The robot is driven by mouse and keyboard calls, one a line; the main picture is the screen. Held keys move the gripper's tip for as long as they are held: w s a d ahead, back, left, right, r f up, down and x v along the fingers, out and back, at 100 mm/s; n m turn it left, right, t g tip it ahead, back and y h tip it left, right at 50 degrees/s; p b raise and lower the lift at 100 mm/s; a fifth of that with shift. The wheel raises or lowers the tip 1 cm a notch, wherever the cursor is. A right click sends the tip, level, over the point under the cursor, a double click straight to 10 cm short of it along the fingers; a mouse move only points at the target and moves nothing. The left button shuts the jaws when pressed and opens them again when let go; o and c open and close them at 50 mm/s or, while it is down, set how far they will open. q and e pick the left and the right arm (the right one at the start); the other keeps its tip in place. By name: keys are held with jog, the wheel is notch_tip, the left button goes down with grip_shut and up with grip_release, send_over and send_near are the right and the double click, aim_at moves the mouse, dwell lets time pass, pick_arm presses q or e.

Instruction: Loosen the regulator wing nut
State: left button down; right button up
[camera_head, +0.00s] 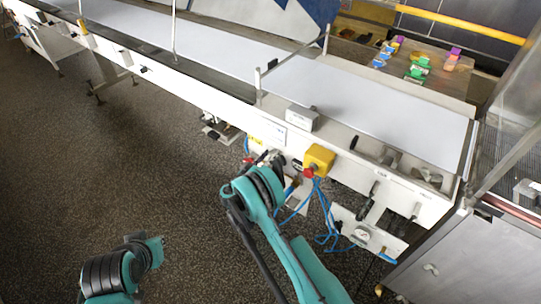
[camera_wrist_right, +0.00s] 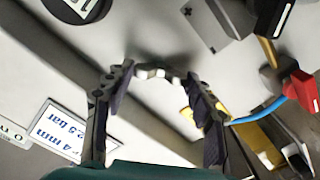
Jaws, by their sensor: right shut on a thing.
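The regulator wing nut (camera_wrist_right: 152,72) shows in the right wrist view as a small light-grey metal piece between the fingertips. My right gripper (camera_wrist_right: 154,76) is shut on it, with one dark finger on each side. In the head view my right gripper (camera_head: 270,157) is at the front side of the conveyor machine, left of the yellow box; the wing nut cannot be made out there. My left arm (camera_head: 118,270) shows at the lower left over the floor, but its gripper fingers are not visible.
A yellow box with a red button (camera_head: 319,158) and loose blue hoses (camera_head: 325,225) are right of my right gripper. A red fitting (camera_wrist_right: 303,90) with a blue hose is close by. A gauge panel (camera_head: 362,234) hangs further right. A white label (camera_wrist_right: 58,133) is at the left.

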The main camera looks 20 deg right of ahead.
jog(key=n, duration=0.5)
jog(key=shift+n, duration=0.3)
jog(key=n, duration=0.5)
jog(key=shift+w+f, duration=0.1)
jog(key=shift+n, duration=0.3)
jog(key=o, duration=1.2)
jog(key=shift+c, duration=0.2)
jog(key=shift+a, duration=0.15)
jog(key=v, duration=1.1)
jog(key=shift+s+a, duration=0.25)
jog(key=shift+s, duration=0.1)
